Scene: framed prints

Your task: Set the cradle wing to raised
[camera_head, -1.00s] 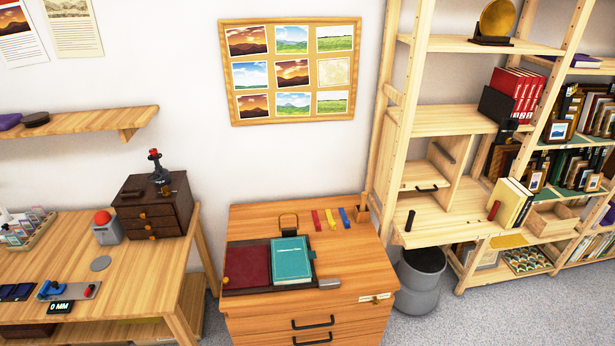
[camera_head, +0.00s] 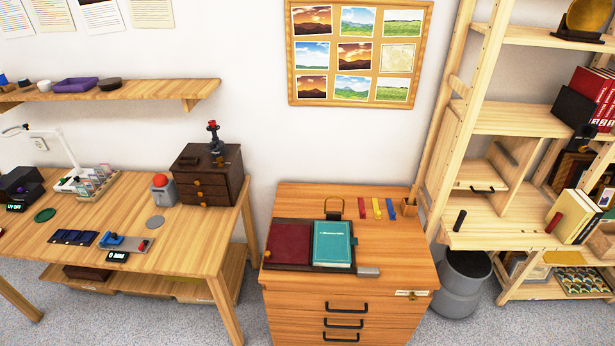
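A low dark cradle (camera_head: 268,267) lies on top of the wooden drawer cabinet in the middle of the view. Its left part is a dark red panel (camera_head: 291,244) that looks flat, with a small brass-coloured knob at its left edge. A teal book (camera_head: 333,244) lies closed on its right part. A grey tab (camera_head: 369,272) sticks out at the cradle's front right corner. I cannot tell for certain which part is the wing. Neither of my grippers shows in the view.
The cabinet top (camera_head: 390,242) has free room right of the cradle. A workbench (camera_head: 190,240) is on the left, a grey bin (camera_head: 464,285) and a shelf unit (camera_head: 505,118) on the right.

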